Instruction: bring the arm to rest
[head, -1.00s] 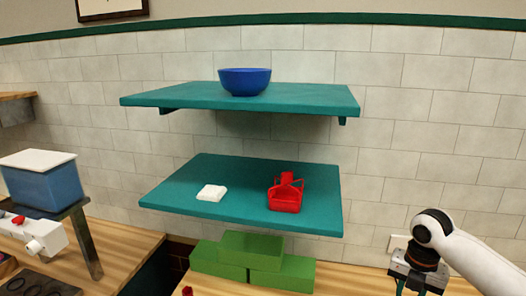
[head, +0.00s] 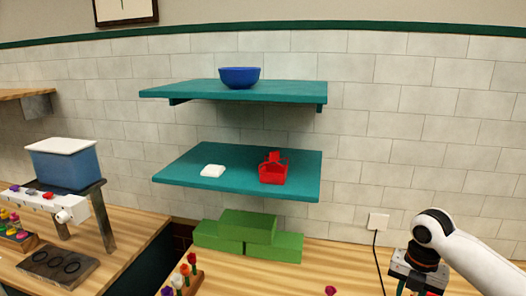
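My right arm comes in from the lower right of the head view, with a white and black wrist. My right gripper (head: 415,288) points down over the right part of the wooden counter (head: 335,262). Its fingertips are cut off by the bottom edge, so whether it is open or shut does not show. My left gripper is not in view.
Two teal shelves hold a blue bowl (head: 239,77), a white block (head: 212,171) and a red basket (head: 273,170). Green blocks (head: 248,228) are stacked on the counter. Flowers in a rack (head: 184,281) stand in front. A blue bin (head: 62,167) stands at left.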

